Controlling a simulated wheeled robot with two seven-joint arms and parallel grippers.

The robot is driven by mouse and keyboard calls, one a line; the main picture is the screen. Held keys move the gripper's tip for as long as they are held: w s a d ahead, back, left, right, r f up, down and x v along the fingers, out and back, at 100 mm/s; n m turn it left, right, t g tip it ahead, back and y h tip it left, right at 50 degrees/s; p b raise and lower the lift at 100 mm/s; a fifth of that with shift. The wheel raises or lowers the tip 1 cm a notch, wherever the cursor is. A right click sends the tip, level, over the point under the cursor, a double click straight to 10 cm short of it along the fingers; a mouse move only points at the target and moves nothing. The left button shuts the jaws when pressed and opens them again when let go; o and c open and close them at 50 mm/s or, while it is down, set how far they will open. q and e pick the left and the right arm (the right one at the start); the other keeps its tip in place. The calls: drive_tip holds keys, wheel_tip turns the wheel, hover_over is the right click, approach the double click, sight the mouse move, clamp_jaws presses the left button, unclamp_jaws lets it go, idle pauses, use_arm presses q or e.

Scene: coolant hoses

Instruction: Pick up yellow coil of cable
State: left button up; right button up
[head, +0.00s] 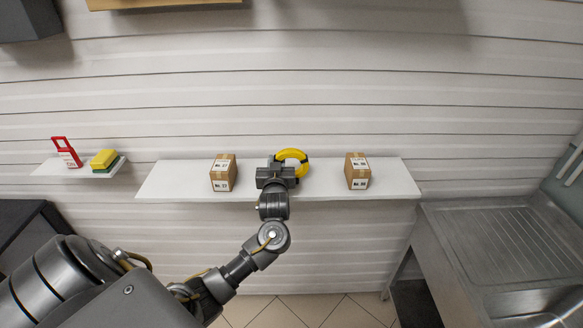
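The yellow coil of cable (293,154) is at the middle of the white wall shelf (325,187), a ring with dark bands. My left gripper (278,166) is at the shelf, in front of the coil and overlapping its left and lower part in the head view. Its fingers are small and partly hidden, so I cannot tell whether they are open or shut, or whether they touch the coil. My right gripper is not in view.
Cardboard boxes stand on the shelf left (223,173) and right (357,171) of the coil. A small shelf at left holds a red tag (66,152) and yellow sponge (103,159). A metal sink counter (510,245) stands at right.

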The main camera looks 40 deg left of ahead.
use_arm(q)
clamp_jaws()
drive_tip(key=shift+r+b, duration=0.45)
drive_tip(key=shift+b, duration=0.1)
drive_tip(key=r, duration=0.1)
drive_tip(key=r+b, duration=0.1)
drive_tip(key=r, duration=0.1)
drive_tip(key=shift+s, duration=0.3)
drive_tip(key=s+r, duration=0.9)
drive_tip(key=s, duration=0.4)
drive_tip(key=shift+s+p, duration=0.25)
drive_tip(key=shift+p, duration=0.15)
drive_tip(key=shift+d, duration=0.15)
